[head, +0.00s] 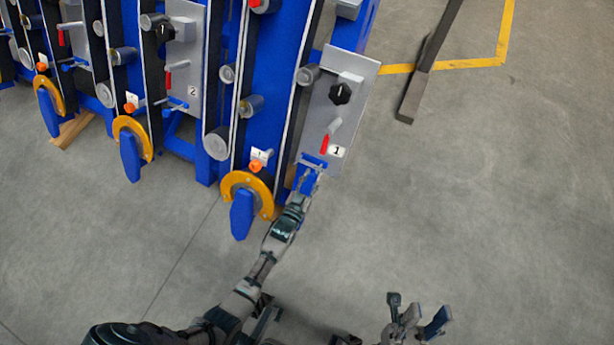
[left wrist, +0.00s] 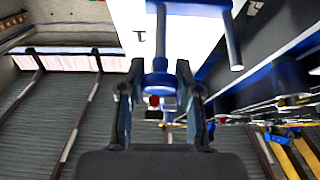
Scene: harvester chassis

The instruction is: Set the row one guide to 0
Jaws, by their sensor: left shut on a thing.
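The row one unit is at the right of the machine in the head view, with a grey panel (head: 345,100) labelled 1. A blue handle (head: 314,161) sticks out at the panel's lower end. My left gripper (head: 308,178) is shut on this handle. In the left wrist view the blue handle (left wrist: 160,80) has a rounded end between the two fingers (left wrist: 161,95). A small tag reading 1 (head: 258,154) sits above an orange knob (head: 255,167) left of the handle. The guide's setting cannot be read. My right gripper (head: 417,325) is open and empty, low over the floor.
The panel carries a black knob (head: 340,94) and a red-handled lever (head: 325,144). A yellow ring with a blue pointed foot (head: 242,214) stands left of my left forearm. Row two's panel (head: 184,50) is further left. A dark beam (head: 413,97) is at upper right; the right floor is clear.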

